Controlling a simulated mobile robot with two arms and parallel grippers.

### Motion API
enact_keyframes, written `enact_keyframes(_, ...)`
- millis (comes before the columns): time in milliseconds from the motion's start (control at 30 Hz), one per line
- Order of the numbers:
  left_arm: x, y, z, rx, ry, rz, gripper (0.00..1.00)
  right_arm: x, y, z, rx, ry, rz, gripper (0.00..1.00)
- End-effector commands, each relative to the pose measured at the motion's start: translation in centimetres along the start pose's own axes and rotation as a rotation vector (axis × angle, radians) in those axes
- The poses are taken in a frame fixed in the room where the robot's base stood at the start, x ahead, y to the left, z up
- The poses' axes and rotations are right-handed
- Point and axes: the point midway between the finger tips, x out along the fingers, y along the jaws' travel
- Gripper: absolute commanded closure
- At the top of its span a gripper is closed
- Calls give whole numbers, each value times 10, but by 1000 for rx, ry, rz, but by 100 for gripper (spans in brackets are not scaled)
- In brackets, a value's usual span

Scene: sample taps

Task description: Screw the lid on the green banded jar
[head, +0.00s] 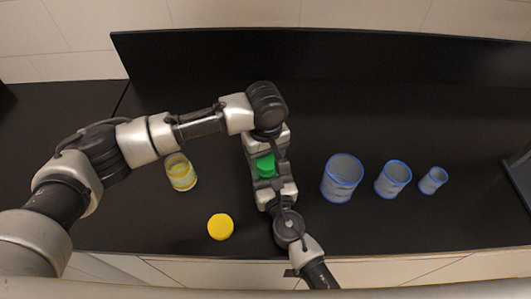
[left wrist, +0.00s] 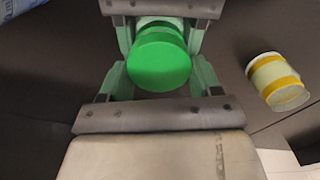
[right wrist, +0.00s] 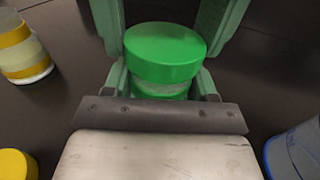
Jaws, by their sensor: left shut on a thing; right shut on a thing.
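The green lid (head: 265,166) sits between my two grippers in the head view. In the right wrist view the lid (right wrist: 165,45) is on top of the green banded jar (right wrist: 160,89), with a strip of clear jar wall showing under it. Most of the jar is hidden by lid and fingers. My left gripper (left wrist: 160,72) is shut around the lid from the far side. My right gripper (right wrist: 165,78) is shut around the jar lower down, from the near side. How tightly the lid is seated cannot be seen.
A yellow banded jar (head: 181,173) stands open to the left. A yellow lid (head: 220,227) lies near the front edge. Three blue-rimmed containers, large (head: 341,178), medium (head: 393,180) and small (head: 432,181), stand to the right. The black counter (head: 455,120) behind them is clear.

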Motion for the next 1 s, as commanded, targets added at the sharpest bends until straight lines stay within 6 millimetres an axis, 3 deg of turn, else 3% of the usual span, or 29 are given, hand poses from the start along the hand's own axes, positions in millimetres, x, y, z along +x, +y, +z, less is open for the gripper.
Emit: enact_keyframes(1000,20,-2,0,-4,0,-5,61,0,3,2,3,-6,6,85)
